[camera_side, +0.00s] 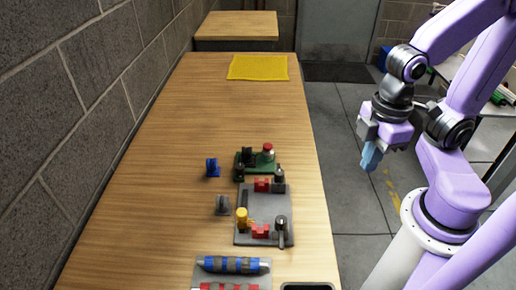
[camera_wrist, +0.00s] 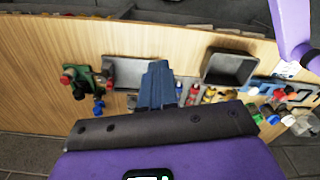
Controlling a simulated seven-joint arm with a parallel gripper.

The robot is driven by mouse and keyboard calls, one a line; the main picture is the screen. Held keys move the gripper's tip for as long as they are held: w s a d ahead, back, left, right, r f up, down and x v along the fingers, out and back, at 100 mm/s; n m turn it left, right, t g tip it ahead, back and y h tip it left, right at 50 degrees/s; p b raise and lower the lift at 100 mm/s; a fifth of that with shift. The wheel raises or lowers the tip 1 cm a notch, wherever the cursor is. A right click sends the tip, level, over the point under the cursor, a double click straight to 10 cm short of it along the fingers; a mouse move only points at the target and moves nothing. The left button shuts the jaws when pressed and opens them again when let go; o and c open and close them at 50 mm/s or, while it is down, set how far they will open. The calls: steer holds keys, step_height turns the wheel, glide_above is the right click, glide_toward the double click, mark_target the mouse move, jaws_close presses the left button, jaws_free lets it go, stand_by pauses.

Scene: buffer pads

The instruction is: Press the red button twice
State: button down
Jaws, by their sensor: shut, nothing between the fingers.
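The red button (camera_side: 268,148) is a round red cap on a pale collar, standing on a green base plate (camera_side: 243,171) in the middle of the table. In the wrist view the red button (camera_wrist: 67,78) is at the far left, on its green base. My gripper (camera_side: 370,158) is off the table's right side, above the floor and apart from the button. Its blue fingers are closed together and hold nothing. In the wrist view my gripper (camera_wrist: 158,68) shows its shut fingers near the middle.
A grey plate (camera_side: 268,213) with red blocks, a yellow knob and a dark lever adjoins the green base. Small blue (camera_side: 212,168) and grey (camera_side: 222,205) pieces stand left. A yellow cloth (camera_side: 258,67) lies at the back; wood between is clear.

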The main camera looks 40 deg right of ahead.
steer(key=w+a+m, duration=0.3)
steer(key=w+m, duration=0.3)
steer(key=w, duration=0.3)
steer(key=m, duration=1.5)
glide_above(268, 145)
step_height(268, 145, down, 5)
steer(key=shift+d, duration=0.15)
steer(key=shift+f, duration=0.1)
step_height(268, 145, down, 14)
steer(key=shift+r, duration=0.1)
